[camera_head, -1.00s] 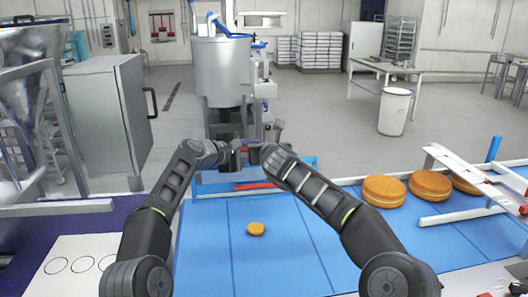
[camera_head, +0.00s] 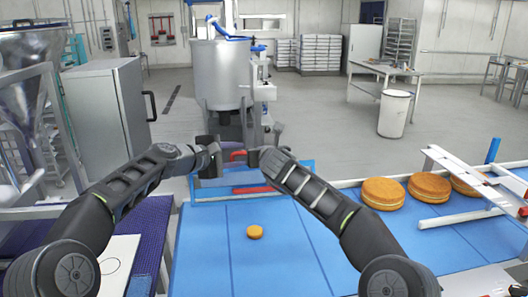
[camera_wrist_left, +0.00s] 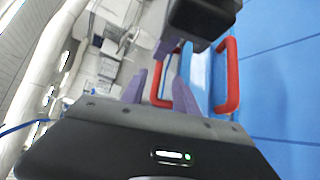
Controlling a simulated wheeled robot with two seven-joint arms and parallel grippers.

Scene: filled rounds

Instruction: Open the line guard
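The line guard (camera_head: 238,190) is a blue-framed panel across the far end of the blue belt. One red handle (camera_head: 255,188) is low on it, and another red part (camera_head: 238,154) shows higher, between my grippers. In the left wrist view two red handles show: a near one (camera_wrist_left: 232,75) and a farther one (camera_wrist_left: 155,82) behind the fingertips. My left gripper (camera_head: 216,160) is at the guard's left side, its purple fingers (camera_wrist_left: 160,80) apart with nothing clearly held. My right gripper (camera_head: 253,158) is beside it at the guard; its fingers are mostly hidden.
A small round cake (camera_head: 255,231) lies on the blue belt (camera_head: 205,255). Larger filled rounds (camera_head: 383,192) sit at the right near a white rail (camera_head: 460,215). A steel vat (camera_head: 222,75) stands beyond the guard, and a grey cabinet (camera_head: 103,120) at the left.

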